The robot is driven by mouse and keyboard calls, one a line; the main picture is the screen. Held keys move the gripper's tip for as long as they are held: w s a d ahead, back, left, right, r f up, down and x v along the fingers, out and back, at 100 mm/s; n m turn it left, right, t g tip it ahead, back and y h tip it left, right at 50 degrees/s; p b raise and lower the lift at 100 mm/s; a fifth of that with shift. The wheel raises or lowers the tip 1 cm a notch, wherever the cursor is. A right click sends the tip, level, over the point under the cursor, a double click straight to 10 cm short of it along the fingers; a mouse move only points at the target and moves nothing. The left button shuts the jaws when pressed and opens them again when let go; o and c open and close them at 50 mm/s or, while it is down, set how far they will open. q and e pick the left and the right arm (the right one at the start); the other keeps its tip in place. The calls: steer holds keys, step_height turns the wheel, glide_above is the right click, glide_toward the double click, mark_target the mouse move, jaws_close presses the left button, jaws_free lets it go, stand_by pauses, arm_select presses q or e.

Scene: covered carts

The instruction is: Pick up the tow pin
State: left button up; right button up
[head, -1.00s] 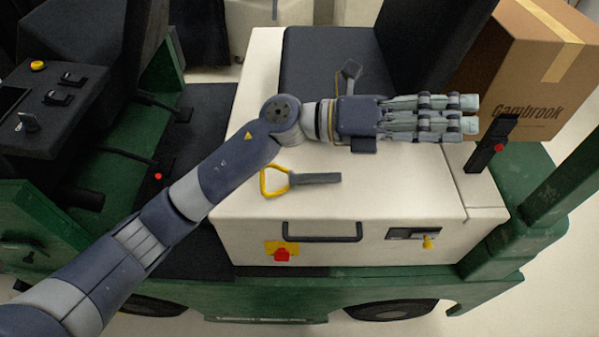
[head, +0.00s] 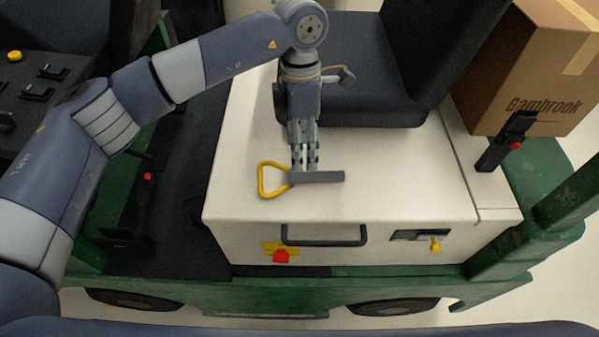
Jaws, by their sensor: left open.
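The tow pin lies flat on the cream top of the cart's box (head: 400,190). Its yellow loop handle (head: 262,180) is at the left and its dark grey shaft (head: 325,177) points right. My left gripper (head: 305,168) is open and points down at the tow pin from above. Its fingertips are right over or beside the shaft near the handle, and partly overlap it in the picture; I cannot tell whether they touch. My right gripper is not in view.
A dark seat (head: 345,75) stands behind the gripper. A cardboard box (head: 530,75) and a black lever with a red button (head: 508,142) are at the right. A black handle (head: 323,235), a red knob (head: 281,256) and a yellow key (head: 435,244) are on the box's front.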

mark_target(303, 173)
arm_select(q)
steer(key=shift+s+f, duration=0.1)
steer(key=shift+f, duration=0.6)
steer(key=shift+s+f+p, duration=0.2)
steer(key=shift+f+p, duration=0.1)
steer(key=shift+p, duration=0.2)
steer(key=f+p, duration=0.1)
steer(key=s+f+p, duration=0.1)
steer(key=f, duration=0.1)
steer(key=shift+d+f, duration=0.1)
steer(key=shift+s+f, duration=0.1)
steer(key=shift+f, duration=0.45)
steer(key=c, duration=1.2)
jaws_close()
steer(key=shift+r, duration=0.15)
